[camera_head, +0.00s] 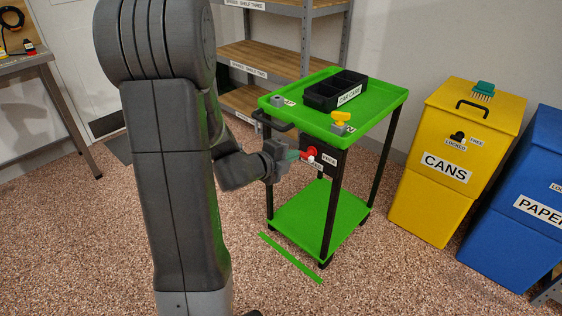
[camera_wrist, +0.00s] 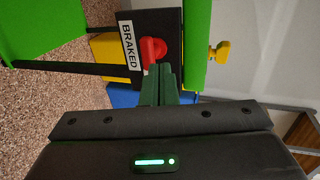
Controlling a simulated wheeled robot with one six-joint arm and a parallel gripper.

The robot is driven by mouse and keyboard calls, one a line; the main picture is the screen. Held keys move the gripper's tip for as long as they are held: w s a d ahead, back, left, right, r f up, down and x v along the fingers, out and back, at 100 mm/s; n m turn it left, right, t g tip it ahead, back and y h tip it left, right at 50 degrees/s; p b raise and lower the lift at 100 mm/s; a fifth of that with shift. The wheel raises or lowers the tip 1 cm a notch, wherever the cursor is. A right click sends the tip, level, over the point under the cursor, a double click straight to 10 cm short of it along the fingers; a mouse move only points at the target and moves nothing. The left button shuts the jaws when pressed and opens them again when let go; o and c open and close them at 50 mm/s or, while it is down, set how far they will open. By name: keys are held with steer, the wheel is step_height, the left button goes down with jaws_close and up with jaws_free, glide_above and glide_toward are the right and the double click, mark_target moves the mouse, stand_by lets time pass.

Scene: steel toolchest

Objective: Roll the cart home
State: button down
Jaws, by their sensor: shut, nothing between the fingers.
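The green cart (camera_head: 310,222) has a top tray, a lower shelf and black legs. A black handle (camera_head: 272,121) juts from its left side. A black box under the tray carries a red knob (camera_head: 312,152). In the wrist view the red knob (camera_wrist: 152,49) shows beside a label reading BRAKED (camera_wrist: 129,46). My gripper (camera_head: 297,155) is shut and empty, with its dark green fingertips (camera_wrist: 161,72) right at the red knob. I cannot tell whether they touch it. A green strip (camera_head: 290,257) lies on the floor in front of the cart.
A yellow CANS bin (camera_head: 440,190) and a blue PAPER bin (camera_head: 520,215) stand to the right. Shelving (camera_head: 262,58) stands behind. Speckled floor is clear in front.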

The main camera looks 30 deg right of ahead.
mark_target(313, 146)
steer(key=x, duration=0.4)
steer(key=r+x, duration=0.1)
steer(key=x, duration=0.1)
steer(key=shift+w+d+b, duration=0.2)
steer(key=shift+d+b, duration=0.1)
steer(key=shift+b, duration=0.05)
